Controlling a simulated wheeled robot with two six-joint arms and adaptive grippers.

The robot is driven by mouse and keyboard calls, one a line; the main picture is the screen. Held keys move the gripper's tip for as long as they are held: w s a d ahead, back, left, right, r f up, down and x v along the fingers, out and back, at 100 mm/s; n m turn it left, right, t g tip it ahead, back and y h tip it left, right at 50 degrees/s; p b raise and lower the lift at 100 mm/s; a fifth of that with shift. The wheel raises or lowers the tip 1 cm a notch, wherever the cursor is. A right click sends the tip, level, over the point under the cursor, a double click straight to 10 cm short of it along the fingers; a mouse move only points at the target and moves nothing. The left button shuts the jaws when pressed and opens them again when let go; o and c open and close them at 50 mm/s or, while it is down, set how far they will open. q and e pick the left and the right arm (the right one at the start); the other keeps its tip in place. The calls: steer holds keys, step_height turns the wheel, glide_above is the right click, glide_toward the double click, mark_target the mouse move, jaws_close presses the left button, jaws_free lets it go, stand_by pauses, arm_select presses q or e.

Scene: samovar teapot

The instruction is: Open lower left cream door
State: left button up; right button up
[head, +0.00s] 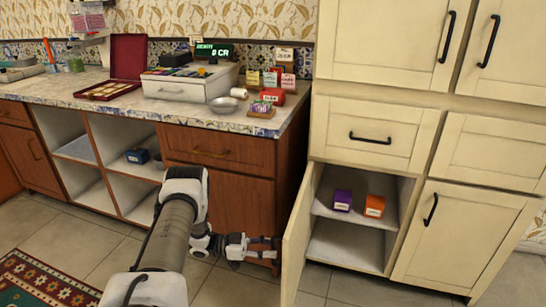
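The lower left cream door (297,240) stands swung open, its panel seen nearly edge-on and pointing toward me. Behind it the cabinet's inside shows a shelf (365,222) with a purple box (343,200) and an orange box (375,206). The door's handle is not visible. My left gripper (276,248) is low in front of the brown cabinet, just left of the door. Its fingers point right toward the door's outer face and look spread, with nothing between them. Whether a fingertip touches the door I cannot tell. My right gripper is out of view.
The lower right cream door (457,235) and the cream drawer (383,139) are shut. A brown cabinet with a counter (170,110) stands left, holding a cash register (190,84) and small boxes. Bare tile floor lies in front; a patterned rug (45,282) lies at lower left.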

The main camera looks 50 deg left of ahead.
arm_select(q)
steer(key=v, duration=1)
steer(key=shift+s+a, duration=0.2)
steer(key=shift+a, duration=0.05)
